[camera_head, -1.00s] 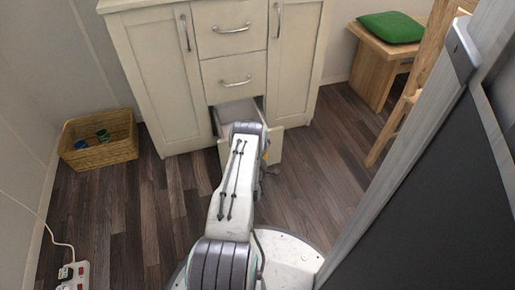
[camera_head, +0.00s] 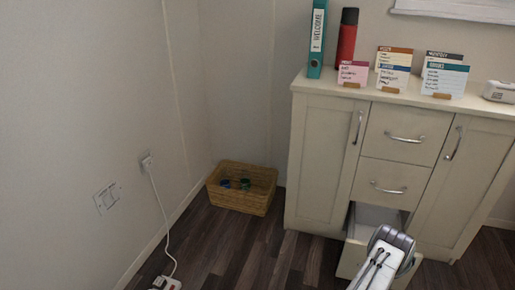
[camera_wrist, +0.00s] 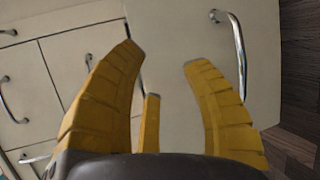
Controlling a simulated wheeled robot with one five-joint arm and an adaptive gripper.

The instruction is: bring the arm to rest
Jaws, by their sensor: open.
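In the head view my arm reaches up from the bottom edge to the open bottom drawer (camera_head: 380,218) of the cabinet (camera_head: 325,165). The gripper itself is hidden there behind the arm. I cannot tell whether the fingers touch the cabinet.
A wicker basket (camera_head: 238,203) with small blue and green items stands on the floor left of the cabinet. A power strip (camera_head: 166,284) and its white cable lie near the left wall. A teal binder (camera_head: 317,45), red flask (camera_head: 346,40) and several cards stand on the cabinet top.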

